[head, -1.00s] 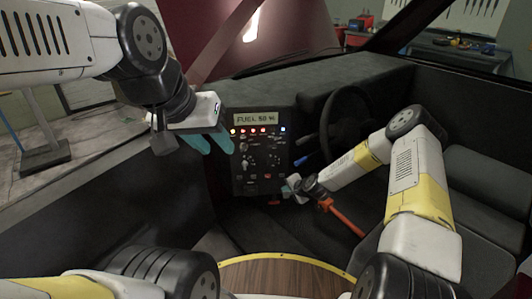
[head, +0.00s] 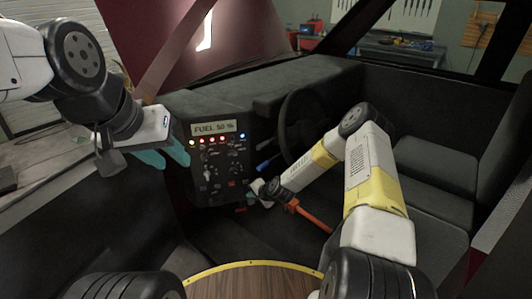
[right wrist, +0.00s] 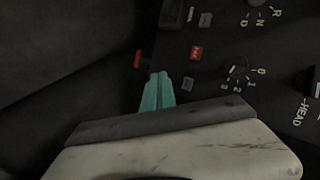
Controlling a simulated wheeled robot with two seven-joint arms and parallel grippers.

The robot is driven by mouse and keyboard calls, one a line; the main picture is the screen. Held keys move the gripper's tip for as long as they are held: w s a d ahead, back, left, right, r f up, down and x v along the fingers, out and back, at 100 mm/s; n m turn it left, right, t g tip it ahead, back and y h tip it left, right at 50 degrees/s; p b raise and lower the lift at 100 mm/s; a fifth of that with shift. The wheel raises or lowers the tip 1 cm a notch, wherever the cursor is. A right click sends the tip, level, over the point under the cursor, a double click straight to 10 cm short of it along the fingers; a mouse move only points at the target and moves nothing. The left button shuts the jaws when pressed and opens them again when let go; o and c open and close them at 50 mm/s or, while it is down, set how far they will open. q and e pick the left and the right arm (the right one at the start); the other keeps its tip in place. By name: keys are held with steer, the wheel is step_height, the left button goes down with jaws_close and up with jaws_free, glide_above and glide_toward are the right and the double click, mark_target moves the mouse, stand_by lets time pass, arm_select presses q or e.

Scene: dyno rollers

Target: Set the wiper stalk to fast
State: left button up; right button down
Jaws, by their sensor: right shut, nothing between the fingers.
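A short stalk with a blue tip (head: 264,167) sticks out beside the steering wheel (head: 297,125), right of the control panel; no wiper marking on it can be read. My right gripper (head: 257,187) is just below that stalk, by the panel's lower right edge. In the right wrist view its teal fingers (right wrist: 157,92) are shut together with nothing between them, in front of the panel's lower part. The stalk cannot be made out in that view. My left gripper (head: 167,156) is open and empty, left of the panel.
The control panel (head: 213,165) has a fuel display, lamps and knobs. A dial marked 0 to 3 (right wrist: 237,71) and a red button (right wrist: 196,53) are near my right fingers. An orange lever (head: 312,218) lies below my right forearm. Dark seats (head: 435,155) stand at right.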

stand_by(0.4)
steer(key=c, duration=1.6)
jaws_free()
steer(key=shift+d, duration=0.25)
steer(key=o, duration=0.3)
steer(key=d+t, duration=0.1)
steer(key=d+r+m+t, duration=0.1)
steer(key=d, duration=0.1)
steer(key=d+r+m+t, duration=0.1)
steer(key=shift+w+d+r+t+h, duration=0.25)
steer(key=shift+w+d+t+h, duration=0.05)
steer(key=shift+w+t+h, duration=0.1)
steer(key=m+t+y, duration=0.2)
steer(key=t, duration=0.3)
glide_toward(262, 167)
steer(key=w, duration=0.4)
steer(key=shift+m, duration=0.3)
steer(key=x, duration=0.7)
steer(key=shift+w+a+f, duration=0.1)
steer(key=shift+a+f, duration=0.2)
steer(key=shift+a, duration=0.1)
jaws_close()
